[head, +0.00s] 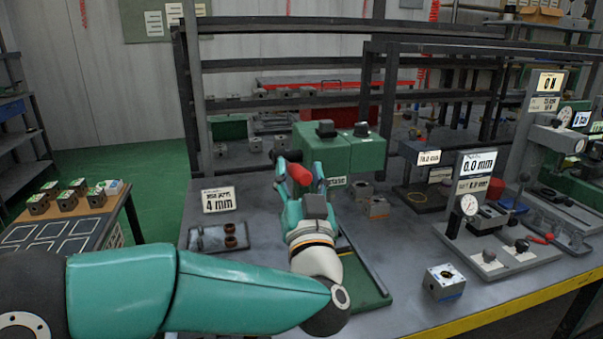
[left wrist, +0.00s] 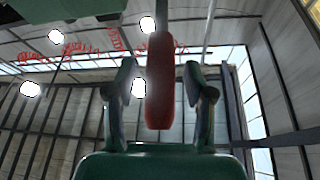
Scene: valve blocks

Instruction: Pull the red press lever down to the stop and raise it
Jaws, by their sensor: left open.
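The red press lever handle (head: 299,174) shows in the head view at the front of the green press (head: 338,150) on the bench. My left gripper (head: 298,172) is at the handle, with its teal fingers open on either side of it. In the left wrist view the red handle (left wrist: 160,82) stands upright between the two fingers (left wrist: 160,95), with a gap on each side. The lever's arm and pivot are mostly hidden behind my gripper in the head view. My right gripper is not in view.
A "4 mm" sign (head: 219,200) and a small tray with dark round parts (head: 219,238) lie left of the press. A valve block (head: 444,282) stands at the bench's front right. Gauge stands (head: 475,215) fill the right side. A table with several blocks (head: 60,225) stands at left.

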